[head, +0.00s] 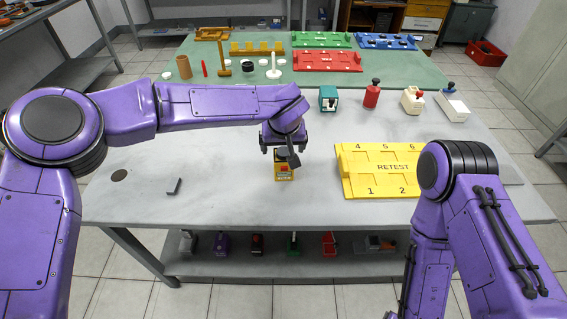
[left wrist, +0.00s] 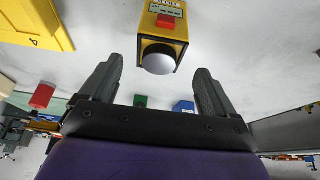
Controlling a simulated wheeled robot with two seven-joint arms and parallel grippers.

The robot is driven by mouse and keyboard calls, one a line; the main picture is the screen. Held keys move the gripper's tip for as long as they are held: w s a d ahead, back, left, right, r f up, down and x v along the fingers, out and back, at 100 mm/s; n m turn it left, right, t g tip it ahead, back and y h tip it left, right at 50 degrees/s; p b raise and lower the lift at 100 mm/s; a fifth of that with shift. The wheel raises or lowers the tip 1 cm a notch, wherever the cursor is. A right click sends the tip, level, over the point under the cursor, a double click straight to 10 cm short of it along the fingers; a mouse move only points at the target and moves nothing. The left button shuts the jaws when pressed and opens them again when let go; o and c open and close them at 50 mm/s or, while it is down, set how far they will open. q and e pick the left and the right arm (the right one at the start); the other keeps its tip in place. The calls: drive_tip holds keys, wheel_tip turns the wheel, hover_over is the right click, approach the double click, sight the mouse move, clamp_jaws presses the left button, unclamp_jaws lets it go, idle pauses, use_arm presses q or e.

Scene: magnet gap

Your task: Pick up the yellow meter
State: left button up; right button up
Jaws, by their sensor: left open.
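The yellow meter (head: 284,172) stands on the grey table, left of the yellow RETEST tray. My left gripper (head: 284,149) is just above and behind it, pointing down, and hides part of its top. In the left wrist view, the yellow meter (left wrist: 166,22) shows a red patch, a small label and a round grey-white knob. Its knob end lies between the lines of my open left fingers (left wrist: 159,70), beyond their tips. The fingers look empty and apart from it. My right arm comes in at the right; its gripper is out of the picture.
The yellow RETEST tray (head: 380,172) lies to the right. Behind stand a teal block (head: 328,99), a red bottle-like piece (head: 372,96) and white pieces. A dark bracket (head: 174,187) lies at left. Farther back, a green mat (head: 260,75) holds colored trays. The table left of the meter is mostly clear.

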sight(283, 148)
use_arm(q)
drive_tip(key=x, duration=0.4)
drive_tip(key=shift+w+d+f, duration=0.1)
drive_tip(key=shift+w+f, duration=0.05)
drive_tip(key=shift+f, duration=0.1)
drive_tip(key=c, duration=1.2)
drive_tip(key=shift+r, duration=0.15)
drive_tip(key=shift+r, duration=0.6)
drive_tip(key=s+r, duration=0.7)
drive_tip(key=s, duration=0.2)
drive_tip(key=s+r+b, duration=0.1)
drive_tip(key=s+r, duration=0.3)
drive_tip(key=s, duration=0.1)
drive_tip(key=shift+r, duration=0.35)
